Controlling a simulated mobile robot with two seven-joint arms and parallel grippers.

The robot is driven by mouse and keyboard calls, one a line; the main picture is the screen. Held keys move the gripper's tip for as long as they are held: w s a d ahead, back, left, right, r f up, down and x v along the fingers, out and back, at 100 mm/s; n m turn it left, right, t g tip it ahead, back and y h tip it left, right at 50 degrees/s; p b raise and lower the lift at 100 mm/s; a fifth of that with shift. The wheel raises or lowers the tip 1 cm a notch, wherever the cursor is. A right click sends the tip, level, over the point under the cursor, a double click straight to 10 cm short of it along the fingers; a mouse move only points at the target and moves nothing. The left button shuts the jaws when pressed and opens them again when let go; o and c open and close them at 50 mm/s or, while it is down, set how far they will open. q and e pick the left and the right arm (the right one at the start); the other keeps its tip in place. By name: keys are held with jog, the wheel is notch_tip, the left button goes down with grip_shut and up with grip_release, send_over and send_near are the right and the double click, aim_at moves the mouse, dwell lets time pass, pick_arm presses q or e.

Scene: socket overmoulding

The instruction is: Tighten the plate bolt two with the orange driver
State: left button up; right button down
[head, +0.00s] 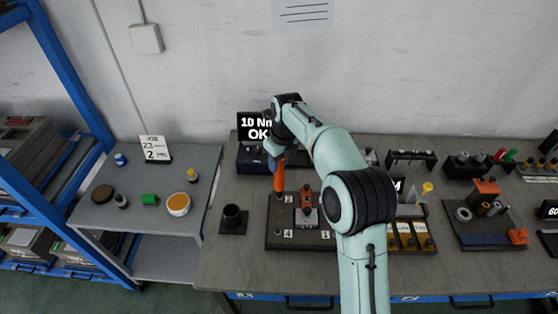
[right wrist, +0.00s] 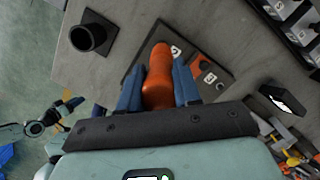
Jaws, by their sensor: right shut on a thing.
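The orange driver (head: 279,177) stands upright in the head view, its lower end at the back left corner of the dark plate fixture (head: 275,240), beside the label 2. My right gripper (head: 275,158) is shut on the driver from above. In the right wrist view the orange handle (right wrist: 158,80) sits between the two blue fingers. The driver's tip and the bolt under it are hidden, so I cannot tell whether they touch. An orange block (head: 306,200) sits mid-fixture.
A display (head: 256,129) reading "10 Nm OK" stands behind the driver. A dark cup (head: 233,217) stands left of the fixture. My right arm covers part of the bench. A rack (head: 410,157) and a tool tray (head: 485,240) lie right. A grey side table (head: 130,213) is left.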

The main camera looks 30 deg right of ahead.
pick_arm(q)
jog(key=shift+s+f+b, duration=0.3)
jog(key=shift+s+f, duration=0.05)
jog(key=shift+s, duration=0.1)
pick_arm(e)
jog(key=shift+f, duration=0.95)
dwell(0.6)
pick_arm(q)
jog(key=shift+s+f, duration=0.1)
pick_arm(e)
jog(key=shift+s+a+f, duration=0.1)
jog(key=shift+s+f, duration=0.1)
jog(key=shift+f, duration=0.3)
dwell(1.1)
jog(key=shift+w+r+p, duration=0.2)
jog(key=shift+r+p, duration=0.9)
jog(key=shift+r, duration=1.65)
pick_arm(q)
jog(key=w+r, duration=0.3)
jog(key=shift+w, duration=0.35)
jog(key=shift+s, duration=0.1)
